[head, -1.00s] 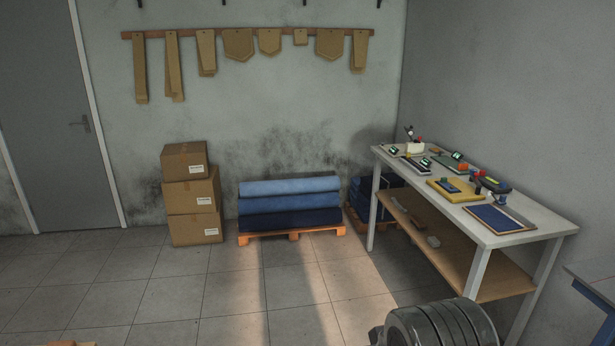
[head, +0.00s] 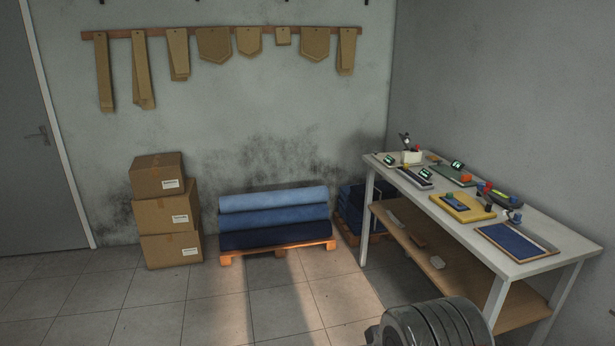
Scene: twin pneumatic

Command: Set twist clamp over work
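A white workbench (head: 545,258) stands at the right against the wall, with small devices on its top. On it are a yellow plate (head: 474,213) with a blue block on it, and a dark blue pad (head: 504,241) at the near end. A small blue-topped piece (head: 513,217) stands behind the pad. I cannot tell which of these is the twist clamp or the work. A grey ribbed part of my own arm shows at the bottom right. My gripper is not in view.
Stacked cardboard boxes (head: 168,215) stand by the back wall. Rolls of blue cloth (head: 273,217) lie on an orange pallet (head: 277,252). The bench has a wooden lower shelf (head: 447,272). The tiled floor (head: 210,303) before the bench is clear.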

